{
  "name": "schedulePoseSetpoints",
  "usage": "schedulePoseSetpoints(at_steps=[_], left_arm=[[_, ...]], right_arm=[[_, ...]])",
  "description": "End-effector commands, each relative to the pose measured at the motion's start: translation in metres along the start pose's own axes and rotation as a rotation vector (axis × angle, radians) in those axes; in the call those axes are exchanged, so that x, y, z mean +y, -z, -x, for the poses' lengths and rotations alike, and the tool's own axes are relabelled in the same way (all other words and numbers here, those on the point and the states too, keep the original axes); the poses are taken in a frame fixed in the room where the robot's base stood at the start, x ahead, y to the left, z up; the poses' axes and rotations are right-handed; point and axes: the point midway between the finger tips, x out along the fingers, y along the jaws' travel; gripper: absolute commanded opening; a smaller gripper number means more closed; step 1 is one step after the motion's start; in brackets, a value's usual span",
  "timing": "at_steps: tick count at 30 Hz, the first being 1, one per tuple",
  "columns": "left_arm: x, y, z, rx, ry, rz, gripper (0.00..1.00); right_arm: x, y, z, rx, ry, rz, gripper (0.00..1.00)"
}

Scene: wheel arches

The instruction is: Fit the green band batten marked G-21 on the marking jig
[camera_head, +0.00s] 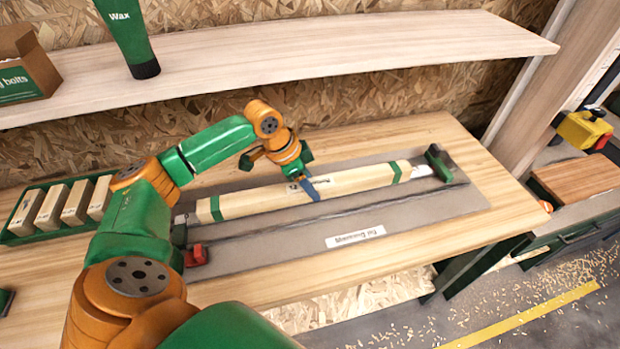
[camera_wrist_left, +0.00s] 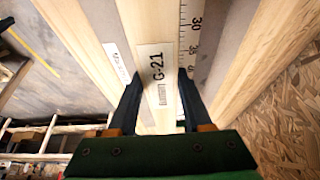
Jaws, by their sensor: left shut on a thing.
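The pale wood batten (camera_head: 355,180) has a green band near each end. It lies lengthwise along the grey marking jig (camera_head: 420,213), whose label faces the front. In the left wrist view the batten's tag reads G-21 (camera_wrist_left: 157,78). Whether the batten is fully seated on the jig I cannot tell. My right gripper is not in view.
A green stop (camera_head: 438,164) stands at the jig's right end, a red block (camera_head: 195,256) at its front left. A scale (camera_wrist_left: 193,40) runs beside the batten. A green tray (camera_head: 62,228) holds several wood blocks at left. A shelf (camera_head: 300,48) overhangs the back.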

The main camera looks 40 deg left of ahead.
Motion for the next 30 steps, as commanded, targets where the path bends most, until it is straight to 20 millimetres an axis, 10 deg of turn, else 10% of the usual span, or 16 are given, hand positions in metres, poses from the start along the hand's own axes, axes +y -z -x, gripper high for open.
schedulePoseSetpoints(at_steps=[9,26,27,30], left_arm=[[-0.001,-0.015,-0.037,0.001,0.003,0.0,0.0],[-0.001,-0.027,-0.066,0.001,0.001,0.0,0.0],[-0.001,-0.027,-0.066,0.001,0.001,0.0,0.58],[0.0,-0.027,-0.066,0.001,0.001,0.0,0.85]], right_arm=[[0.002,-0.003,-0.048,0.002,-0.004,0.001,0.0],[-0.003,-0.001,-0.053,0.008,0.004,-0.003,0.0],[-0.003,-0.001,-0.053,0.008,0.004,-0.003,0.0],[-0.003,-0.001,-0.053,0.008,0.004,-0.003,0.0]])
